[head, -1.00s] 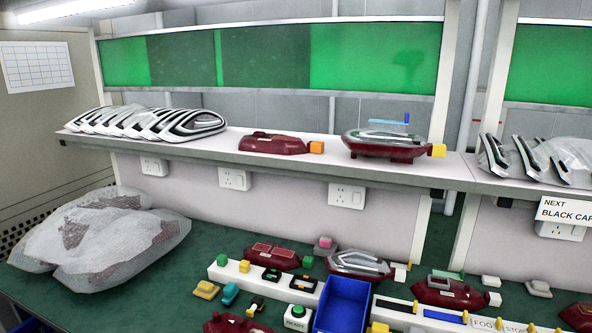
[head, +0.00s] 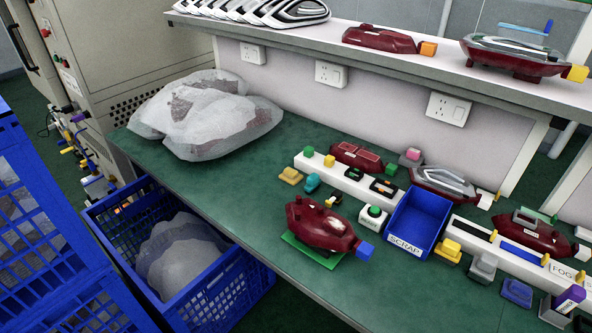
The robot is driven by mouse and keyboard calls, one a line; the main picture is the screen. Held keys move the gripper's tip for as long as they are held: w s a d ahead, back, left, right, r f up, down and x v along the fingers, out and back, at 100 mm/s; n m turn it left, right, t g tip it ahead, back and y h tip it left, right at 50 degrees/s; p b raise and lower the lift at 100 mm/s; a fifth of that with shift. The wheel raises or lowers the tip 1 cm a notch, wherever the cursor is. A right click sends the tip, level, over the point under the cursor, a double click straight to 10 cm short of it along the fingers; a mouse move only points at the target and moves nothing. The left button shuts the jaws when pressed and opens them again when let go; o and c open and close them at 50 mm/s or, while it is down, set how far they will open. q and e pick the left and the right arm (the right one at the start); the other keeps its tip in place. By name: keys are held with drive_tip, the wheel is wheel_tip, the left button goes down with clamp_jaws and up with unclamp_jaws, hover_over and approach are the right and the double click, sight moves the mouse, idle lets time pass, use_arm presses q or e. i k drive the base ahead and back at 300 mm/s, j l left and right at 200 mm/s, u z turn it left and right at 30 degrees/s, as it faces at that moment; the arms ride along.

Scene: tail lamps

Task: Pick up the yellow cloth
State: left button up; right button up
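A small flat yellow piece (head: 290,175) lies on the green bench top, left of the white strip and beside a teal piece (head: 312,183). It looks like a folded cloth, but it is too small to be sure. Another yellow piece (head: 448,250) sits right of the blue scrap bin and looks more like a block. Neither of my grippers shows in the head view.
A dark red lamp (head: 320,225) sits on a green mat near the front edge. The blue scrap bin (head: 436,225) stands right of it. Wrapped lamps (head: 205,115) lie at the back left. A blue crate (head: 245,300) stands below the bench, left of its front edge.

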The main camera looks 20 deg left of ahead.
sight(290, 175)
drive_tip(key=j+z, duration=0.35)
drive_tip(key=i+j+z, duration=0.1)
drive_tip(key=j+z, duration=0.65)
drive_tip(key=k+j, duration=0.05)
drive_tip(key=j, duration=0.05)
